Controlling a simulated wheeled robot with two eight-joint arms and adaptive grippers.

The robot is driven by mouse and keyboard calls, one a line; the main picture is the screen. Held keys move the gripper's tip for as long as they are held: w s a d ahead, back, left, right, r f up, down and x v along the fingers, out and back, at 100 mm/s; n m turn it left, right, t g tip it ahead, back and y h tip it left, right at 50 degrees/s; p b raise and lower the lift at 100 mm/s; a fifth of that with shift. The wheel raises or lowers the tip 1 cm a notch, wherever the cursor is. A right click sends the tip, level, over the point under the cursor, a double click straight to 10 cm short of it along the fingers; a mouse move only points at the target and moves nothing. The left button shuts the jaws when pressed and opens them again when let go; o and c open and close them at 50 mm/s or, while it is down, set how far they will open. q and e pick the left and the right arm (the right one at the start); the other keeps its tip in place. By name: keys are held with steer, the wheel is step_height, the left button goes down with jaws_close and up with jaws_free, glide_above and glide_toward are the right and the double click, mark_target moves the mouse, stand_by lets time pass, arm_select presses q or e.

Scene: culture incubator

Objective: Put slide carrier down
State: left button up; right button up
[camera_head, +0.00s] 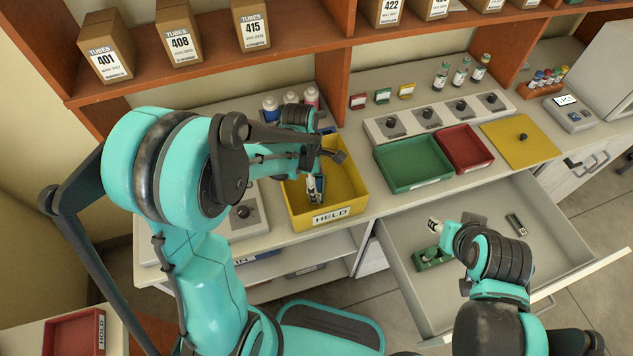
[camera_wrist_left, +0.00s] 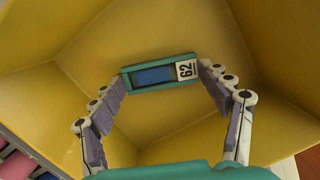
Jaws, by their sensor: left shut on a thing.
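The slide carrier (camera_wrist_left: 152,76) is a small teal frame with a blue window and a white label reading 62. My left gripper (camera_head: 315,180) is shut on it, with one finger at each end, as the left wrist view shows. The gripper reaches down inside the yellow bin (camera_head: 332,215) marked HELD, and the carrier is within its walls. I cannot tell whether the carrier touches the bin floor. My right gripper (camera_head: 437,238) is over the open drawer, beside a green carrier-like piece (camera_head: 432,259); its fingers are too unclear to read.
The grey drawer (camera_head: 540,215) stands open and also holds a small dark item (camera_head: 516,225). Green (camera_head: 415,165) and red (camera_head: 464,148) trays stand right of the bin. Bottles (camera_head: 271,107) stand just behind it. A shelf (camera_head: 200,65) with boxes hangs above.

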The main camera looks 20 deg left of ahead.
arm_select(q)
steer(key=o, duration=1)
steer(key=shift+f, duration=0.1)
steer(key=shift+c, duration=0.2)
step_height(320, 180, up, 11)
steer(key=a+p, duration=0.2)
steer(key=p, duration=0.2)
steer(key=s+r+m+t, duration=0.3)
steer(key=s+m, duration=0.2)
steer(key=m, duration=0.5)
steer(key=s+a+r+m+t+y, duration=0.1)
steer(key=s+r+m+t, duration=0.2)
steer(key=s+m, duration=0.3)
steer(key=m+t, duration=0.1)
steer(key=m, duration=0.3)
steer(key=shift+a+r+y, duration=0.3)
steer(key=shift+r, duration=0.1)
steer(key=shift+s, duration=0.1)
